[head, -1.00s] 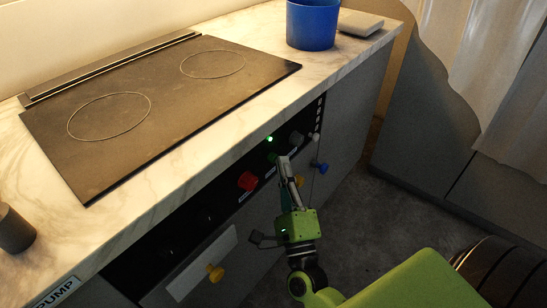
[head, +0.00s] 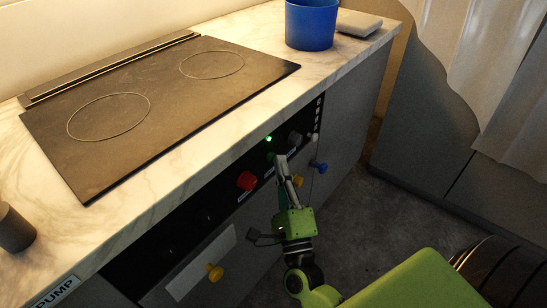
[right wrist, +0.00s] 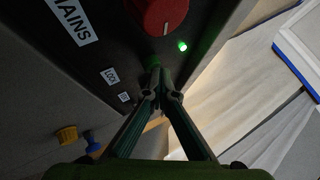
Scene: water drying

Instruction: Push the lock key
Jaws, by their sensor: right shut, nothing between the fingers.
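The black control panel (head: 207,216) runs along the cabinet front under the counter. In the right wrist view, a small label that seems to read LOCK (right wrist: 110,76) is on the panel, left of my fingertips. A small dark green part (right wrist: 153,62), perhaps the lock key, shows just beyond the fingertips and is mostly hidden by them. My right gripper (head: 281,160) is shut and empty, its tips at or very near that part; I cannot tell whether they touch. It also shows in the right wrist view (right wrist: 157,75). My left gripper is not in view.
A red knob (head: 246,180) sits on the panel, near a lit green lamp (head: 268,139). Yellow (head: 214,272) and blue (head: 320,168) knobs are on the cabinet front. The marble counter (head: 345,62) with cooktop (head: 165,90) and blue pot (head: 310,25) stands above.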

